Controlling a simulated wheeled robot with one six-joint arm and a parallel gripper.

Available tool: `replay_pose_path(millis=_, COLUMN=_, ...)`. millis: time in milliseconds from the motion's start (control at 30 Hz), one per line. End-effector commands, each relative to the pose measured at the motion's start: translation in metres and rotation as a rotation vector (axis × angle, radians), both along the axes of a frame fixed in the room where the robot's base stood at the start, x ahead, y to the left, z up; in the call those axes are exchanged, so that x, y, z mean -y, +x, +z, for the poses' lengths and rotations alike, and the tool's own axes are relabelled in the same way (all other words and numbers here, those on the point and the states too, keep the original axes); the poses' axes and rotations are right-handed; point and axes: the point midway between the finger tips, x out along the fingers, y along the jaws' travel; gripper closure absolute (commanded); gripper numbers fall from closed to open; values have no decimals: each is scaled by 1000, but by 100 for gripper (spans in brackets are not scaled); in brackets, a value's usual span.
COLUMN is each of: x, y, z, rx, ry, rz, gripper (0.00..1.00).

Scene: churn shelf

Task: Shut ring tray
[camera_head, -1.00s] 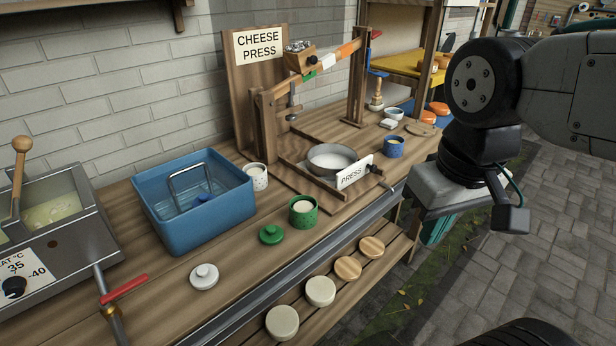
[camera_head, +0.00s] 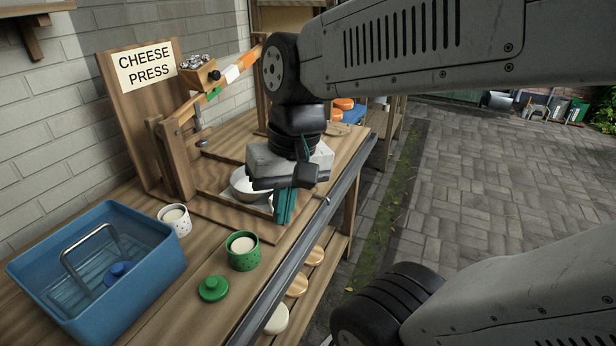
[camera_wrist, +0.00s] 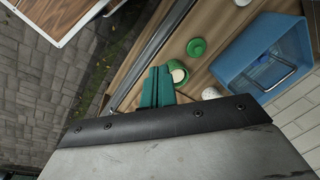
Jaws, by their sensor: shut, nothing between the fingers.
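My gripper (camera_head: 284,207) is in front of the tray, at the bench's front edge. Its teal fingers point down and are together with nothing between them. I cannot tell whether the fingers touch the tray. In the wrist view the teal fingers (camera_wrist: 157,90) show over the bench edge, and the tray cannot be made out.
A green cup (camera_head: 242,254), a green lid (camera_head: 213,288) and a speckled white cup (camera_head: 175,220) stand left of my gripper. A blue basin (camera_head: 60,262) is farther left. The wooden press frame (camera_head: 172,160) rises behind. Round pieces lie on the lower shelf. Paving right is open.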

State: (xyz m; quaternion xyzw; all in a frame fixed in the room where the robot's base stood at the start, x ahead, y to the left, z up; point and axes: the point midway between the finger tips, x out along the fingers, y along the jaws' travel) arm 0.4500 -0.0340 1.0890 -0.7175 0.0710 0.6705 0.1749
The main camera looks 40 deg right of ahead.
Motion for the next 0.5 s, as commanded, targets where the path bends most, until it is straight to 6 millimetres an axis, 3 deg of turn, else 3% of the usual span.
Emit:
replay_pose_path(millis=167, x=44, y=52, z=-20, rx=-70, ry=264, rz=-605, gripper=100)
replay_pose_path(millis=267, x=85, y=78, z=-33, rx=-97, ry=417, rz=-960, gripper=100)
replay_pose_path(millis=400, x=157, y=100, z=-55, rx=-127, ry=635, rz=-1454, gripper=100)
replay_pose_path(millis=500, x=210, y=102, z=-72, rx=-141, ry=778, rz=-1763, gripper=100)
